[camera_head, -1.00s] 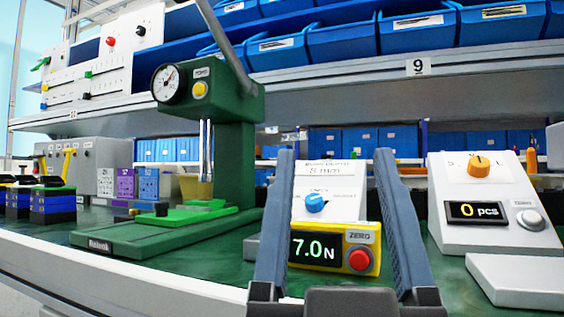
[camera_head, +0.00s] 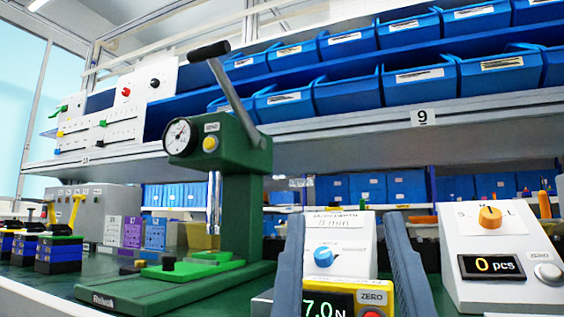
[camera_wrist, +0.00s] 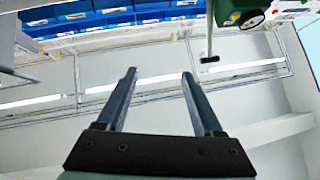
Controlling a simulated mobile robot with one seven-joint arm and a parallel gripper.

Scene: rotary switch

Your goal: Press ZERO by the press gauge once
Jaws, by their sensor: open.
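A green lever press (camera_head: 240,190) stands at left centre in the head view. Its round white press gauge (camera_head: 179,136) faces me. A yellow button (camera_head: 210,144) sits just right of the gauge, under a small label. My gripper (camera_head: 344,213) is open and empty, fingers pointing up, to the right of the press and apart from it. In the head view a force display (camera_head: 322,306) reading 7.0 N shows between the fingers, with a red button (camera_head: 373,314) labelled ZERO, cut by the bottom edge. In the wrist view the gauge (camera_wrist: 252,19) is at top right, beyond the open fingers.
The press's black-tipped lever (camera_head: 209,51) rises up and left above the gauge. A blue knob (camera_head: 323,257) is on the white panel between my fingers. A counter box (camera_head: 500,255) with an orange knob stands at right. Shelves of blue bins (camera_head: 420,85) hang above.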

